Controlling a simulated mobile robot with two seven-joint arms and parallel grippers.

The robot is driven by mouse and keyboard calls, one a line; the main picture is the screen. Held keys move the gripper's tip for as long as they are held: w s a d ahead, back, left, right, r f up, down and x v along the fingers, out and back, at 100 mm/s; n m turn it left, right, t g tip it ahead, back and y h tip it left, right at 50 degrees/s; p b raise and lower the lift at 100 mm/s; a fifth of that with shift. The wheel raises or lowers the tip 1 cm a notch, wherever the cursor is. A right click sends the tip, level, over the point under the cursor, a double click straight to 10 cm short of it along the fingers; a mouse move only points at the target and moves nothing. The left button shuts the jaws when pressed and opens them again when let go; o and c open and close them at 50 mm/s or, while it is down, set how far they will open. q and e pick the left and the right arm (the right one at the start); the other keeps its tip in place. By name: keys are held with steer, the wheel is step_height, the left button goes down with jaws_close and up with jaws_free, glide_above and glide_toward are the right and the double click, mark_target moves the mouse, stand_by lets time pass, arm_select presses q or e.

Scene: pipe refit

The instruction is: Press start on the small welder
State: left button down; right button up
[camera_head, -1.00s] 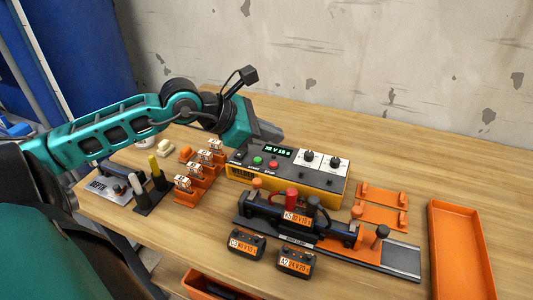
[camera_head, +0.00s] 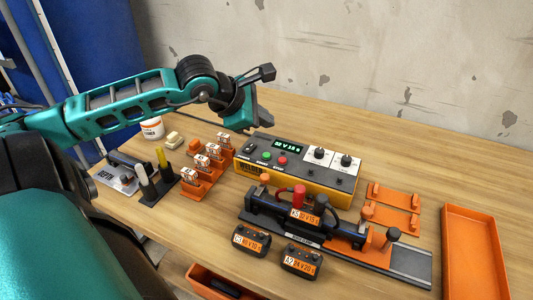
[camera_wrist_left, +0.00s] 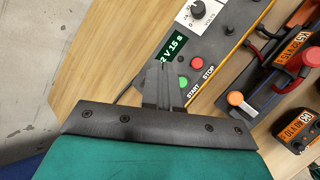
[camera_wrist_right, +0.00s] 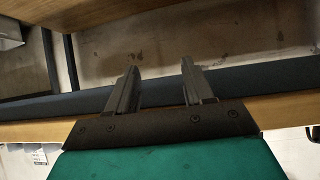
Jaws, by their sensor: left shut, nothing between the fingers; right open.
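The small welder (camera_head: 345,187) is a yellow and dark grey box on the table, with a lit green display (camera_head: 288,145), two white dial plates and a row of buttons. The green START button (camera_head: 266,156) and red STOP button (camera_head: 282,160) are uncovered; START (camera_wrist_left: 183,82) and STOP (camera_wrist_left: 196,62) also show in the left wrist view. My left gripper (camera_wrist_left: 168,72) is shut and empty, over the welder's panel beside START and partly across the display. I cannot tell its exact height. My right gripper (camera_wrist_right: 160,68) is open and empty, in the right wrist view only.
In front of the welder stands a black clamp (camera_head: 375,254) with cabled couplers; two loose couplers (camera_head: 252,240) lie nearer. An orange rack (camera_head: 208,165) is left of the welder. Orange brackets (camera_head: 395,207) and an empty orange tray (camera_head: 474,250) are to the right.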

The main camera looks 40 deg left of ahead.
arm_select(q)
steer(key=b, duration=0.3)
glide_above(264, 159)
step_height(264, 159, down, 5)
steer(key=shift+f, duration=0.15)
steer(key=shift+f+b, duration=0.45)
steer(key=shift+b, duration=0.05)
arm_select(e)
steer(key=shift+w+a+f+y, duration=0.2)
steer(key=shift+w+a+f, duration=0.2)
steer(key=shift+a, duration=0.1)
steer(key=shift+w+a+f+y, duration=0.25)
steer(key=shift+w+a, duration=0.1)
steer(key=shift+a, duration=0.15)
steer(key=shift+s+f, duration=0.15)
steer(key=shift+f, duration=0.05)
arm_select(q)
steer(key=shift+f, duration=0.15)
arm_select(e)
steer(key=shift+f, duration=0.1)
arm_select(q)
steer(key=shift+f+b, duration=0.3)
steer(key=shift+b, duration=0.3)
arm_select(e)
steer(key=shift+d+f, duration=0.1)
steer(key=shift+f, duration=0.35)
